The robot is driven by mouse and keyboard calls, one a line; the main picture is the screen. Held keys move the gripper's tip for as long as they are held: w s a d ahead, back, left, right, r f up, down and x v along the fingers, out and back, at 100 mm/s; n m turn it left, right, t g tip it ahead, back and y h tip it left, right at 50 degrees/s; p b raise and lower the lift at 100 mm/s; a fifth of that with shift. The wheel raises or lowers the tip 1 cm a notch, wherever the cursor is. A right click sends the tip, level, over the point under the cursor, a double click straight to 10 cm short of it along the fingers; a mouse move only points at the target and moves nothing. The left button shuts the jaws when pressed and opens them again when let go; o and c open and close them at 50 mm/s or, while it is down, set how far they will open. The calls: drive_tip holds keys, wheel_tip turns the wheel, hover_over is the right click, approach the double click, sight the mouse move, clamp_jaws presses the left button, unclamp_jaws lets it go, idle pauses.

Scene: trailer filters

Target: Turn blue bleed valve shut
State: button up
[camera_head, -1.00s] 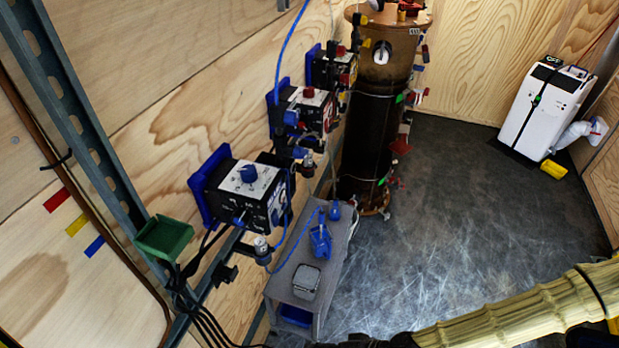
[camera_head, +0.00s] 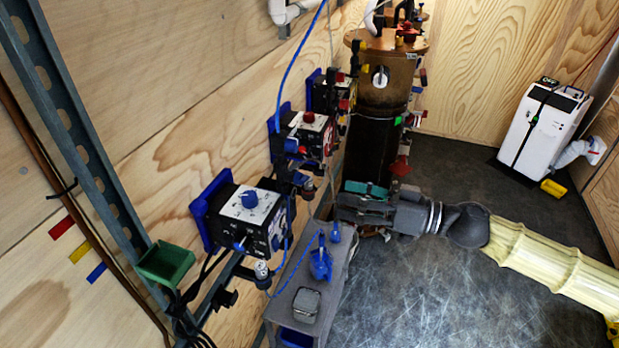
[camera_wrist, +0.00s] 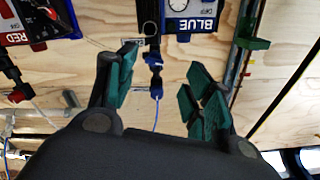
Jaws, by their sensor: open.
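The nearest wall unit (camera_head: 245,215) has a white face and a blue knob (camera_head: 249,199) on top. Below it hangs a small fitting (camera_head: 262,269) with a blue hose; which part is the bleed valve is too small to tell. In the wrist view the unit labelled BLUE (camera_wrist: 194,22) is at the top, with a blue fitting (camera_wrist: 155,60) and thin blue hose below it. My gripper (camera_head: 345,202) is above the far end of the grey bench, to the right of the unit. In the wrist view my gripper (camera_wrist: 160,84) is open, its green-padded fingers either side of the fitting's line, apparently not touching it.
A red-knob unit (camera_head: 308,135) is further along the wall, labelled RED (camera_wrist: 18,36) in the wrist view. The brown column (camera_head: 372,150) stands behind my gripper. The grey bench (camera_head: 330,290) is below. A green tray (camera_head: 165,263) is at left. Floor at right is open.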

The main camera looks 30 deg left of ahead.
sight(307, 179)
drive_tip(key=shift+n, duration=0.3)
drive_tip(key=a+p, duration=0.1)
drive_tip(key=a, duration=0.1)
drive_tip(key=a+r+p, duration=0.1)
drive_tip(key=a+p, duration=0.1)
drive_tip(key=a, duration=0.1)
drive_tip(key=s+a+r+p, duration=0.1)
drive_tip(key=a+p, duration=0.1)
drive_tip(key=a, duration=0.1)
drive_tip(key=shift+a+r, duration=0.1)
drive_tip(key=shift+a, duration=0.65)
drive_tip(key=c, duration=1)
